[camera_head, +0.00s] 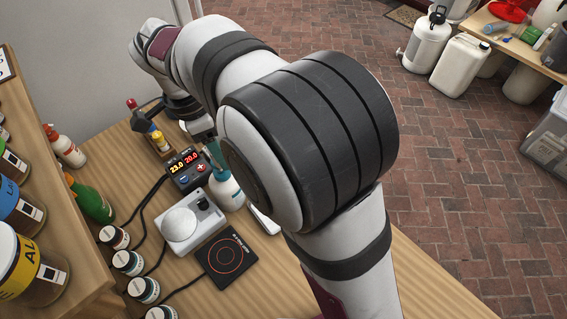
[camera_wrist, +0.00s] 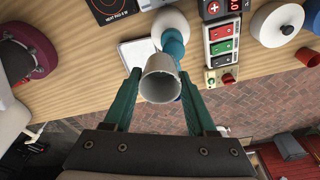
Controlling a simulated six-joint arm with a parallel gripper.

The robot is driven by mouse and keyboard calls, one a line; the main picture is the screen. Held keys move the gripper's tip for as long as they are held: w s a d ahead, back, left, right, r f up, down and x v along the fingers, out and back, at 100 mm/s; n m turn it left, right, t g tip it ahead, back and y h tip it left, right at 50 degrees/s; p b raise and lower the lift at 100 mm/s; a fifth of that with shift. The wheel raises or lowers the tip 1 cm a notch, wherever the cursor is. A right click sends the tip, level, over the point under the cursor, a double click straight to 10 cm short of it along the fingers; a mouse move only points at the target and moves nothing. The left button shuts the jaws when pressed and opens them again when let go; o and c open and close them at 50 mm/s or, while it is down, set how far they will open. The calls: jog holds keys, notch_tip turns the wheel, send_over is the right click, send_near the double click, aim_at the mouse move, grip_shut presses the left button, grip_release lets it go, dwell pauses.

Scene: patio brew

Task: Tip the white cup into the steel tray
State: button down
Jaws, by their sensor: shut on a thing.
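My gripper (camera_wrist: 160,78) has its two green fingers shut on the white cup (camera_wrist: 160,64), one on each side. In the wrist view the cup's round mouth faces the camera, and its inside looks grey with no contents that I can make out. The cup is in front of a wash bottle with a blue top (camera_wrist: 173,42). In the head view my gripper (camera_head: 205,137) is small and partly covered by my arm, and I cannot make out the cup there. I cannot identify the steel tray in either view; my arm covers much of the bench.
Near my gripper are the wash bottle (camera_head: 226,190), a control box with red digits (camera_head: 186,170), a white stirrer or scale (camera_head: 190,222) and a black hot plate (camera_head: 229,257). Jars and bottles line the left side. The bench (camera_head: 430,285) is bare at the lower right.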

jog(key=shift+d, duration=0.2)
jog(key=shift+d+y, duration=0.85)
jog(key=shift+y, duration=0.35)
jog(key=d+f+y, duration=0.5)
jog(key=f+y, duration=0.5)
jog(key=f, duration=0.2)
jog(key=shift+d+f, duration=0.25)
jog(key=shift+d, duration=0.15)
jog(key=shift+f+y, duration=0.3)
jog(key=shift+y, duration=0.2)
